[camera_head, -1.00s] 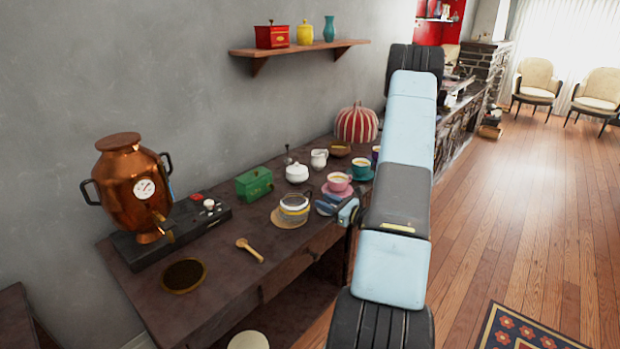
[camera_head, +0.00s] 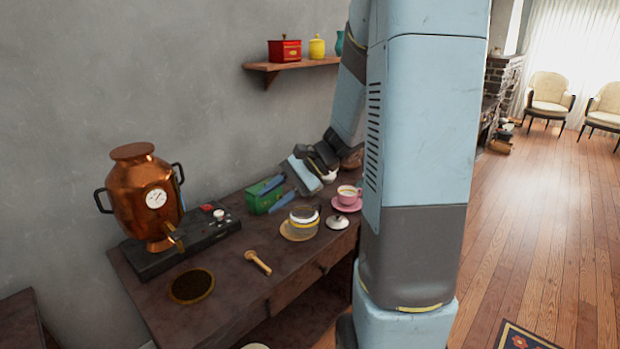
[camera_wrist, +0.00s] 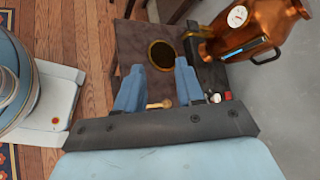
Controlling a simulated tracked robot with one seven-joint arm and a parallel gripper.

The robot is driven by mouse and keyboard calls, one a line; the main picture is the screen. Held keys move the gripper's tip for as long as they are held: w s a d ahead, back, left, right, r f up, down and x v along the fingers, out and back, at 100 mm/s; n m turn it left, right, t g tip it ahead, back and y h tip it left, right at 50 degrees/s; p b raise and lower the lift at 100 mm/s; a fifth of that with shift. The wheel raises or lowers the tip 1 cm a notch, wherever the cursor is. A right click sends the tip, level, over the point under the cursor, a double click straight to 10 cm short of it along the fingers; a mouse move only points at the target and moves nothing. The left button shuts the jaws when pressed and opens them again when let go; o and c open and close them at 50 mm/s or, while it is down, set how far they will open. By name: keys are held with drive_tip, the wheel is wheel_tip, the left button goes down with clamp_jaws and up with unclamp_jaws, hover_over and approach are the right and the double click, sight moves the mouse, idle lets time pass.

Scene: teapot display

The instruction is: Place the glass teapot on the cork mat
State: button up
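The glass teapot (camera_head: 304,222), clear with a yellow band and dark handle, stands upright in the head view. It appears to rest on the round tan cork mat (camera_head: 288,236), whose rim shows around its base. A small pale lid with a knob (camera_head: 338,222) lies on the table just right of it. My gripper (camera_head: 262,197) is above and behind the teapot, over the green box. Its blue fingers are apart, and the wrist view also shows them spread (camera_wrist: 160,72) with nothing held. The teapot is not clearly visible in the wrist view.
The green box (camera_head: 262,195) is close to my fingers. A pink cup (camera_head: 347,196) stands right of the teapot. A wooden spoon (camera_head: 258,262), dark round dish (camera_head: 191,286) and copper samovar (camera_head: 145,195) are to the left. Bare tabletop (camera_head: 235,310) lies in front.

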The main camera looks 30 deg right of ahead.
drive_tip(key=s+r+n+t+h, duration=0.3)
drive_tip(key=s+r+n+h, duration=0.8)
drive_tip(key=s, duration=0.5)
drive_tip(key=shift+d+r+n+t, duration=0.3)
drive_tip(key=shift+d+r, duration=0.15)
drive_tip(key=shift+r, duration=0.1)
